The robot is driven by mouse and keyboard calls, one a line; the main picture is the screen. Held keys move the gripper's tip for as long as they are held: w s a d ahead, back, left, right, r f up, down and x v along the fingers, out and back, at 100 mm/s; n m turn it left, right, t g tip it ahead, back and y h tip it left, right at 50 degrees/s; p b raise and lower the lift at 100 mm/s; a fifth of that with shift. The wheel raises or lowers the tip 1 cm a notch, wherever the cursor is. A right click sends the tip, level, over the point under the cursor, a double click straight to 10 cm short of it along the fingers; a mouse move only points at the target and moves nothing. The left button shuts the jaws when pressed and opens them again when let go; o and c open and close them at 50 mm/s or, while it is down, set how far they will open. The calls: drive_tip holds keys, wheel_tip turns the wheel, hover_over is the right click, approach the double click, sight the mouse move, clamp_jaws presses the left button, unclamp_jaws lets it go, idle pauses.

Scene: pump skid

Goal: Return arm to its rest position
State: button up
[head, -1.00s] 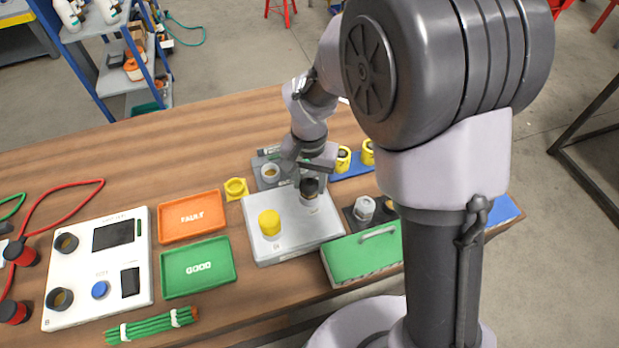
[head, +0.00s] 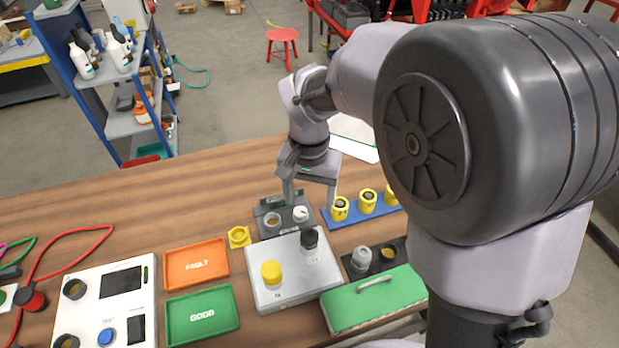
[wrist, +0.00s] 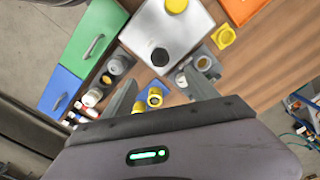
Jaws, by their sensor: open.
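My gripper (head: 310,192) is open and empty, pointing down over the back of the wooden table (head: 120,218). Its two fingers also show in the wrist view (wrist: 163,92), spread apart with nothing between them. My raised arm hides the right side of the table.
A pale grey box (head: 291,284) carries a yellow cap (head: 271,273) and a black cap (head: 309,239). Close by are a green box (head: 375,300), blue rack (head: 332,222), orange FAULT tray (head: 196,250) and green GOOD tray (head: 202,338). A shelf stands at back left.

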drive_tip(key=s+d+r+t+y+b, duration=0.1)
drive_tip(key=s+d+r+t+b, duration=0.1)
drive_tip(key=s+d+r, duration=0.5)
drive_tip(key=s+d+r+m+t+y+b, duration=0.1)
drive_tip(key=s+t, duration=0.2)
drive_tip(key=s, duration=0.7)
drive_tip(key=shift+s+d+r+t, duration=0.15)
drive_tip(key=shift+r+t, duration=0.15)
drive_tip(key=shift+t, duration=0.1)
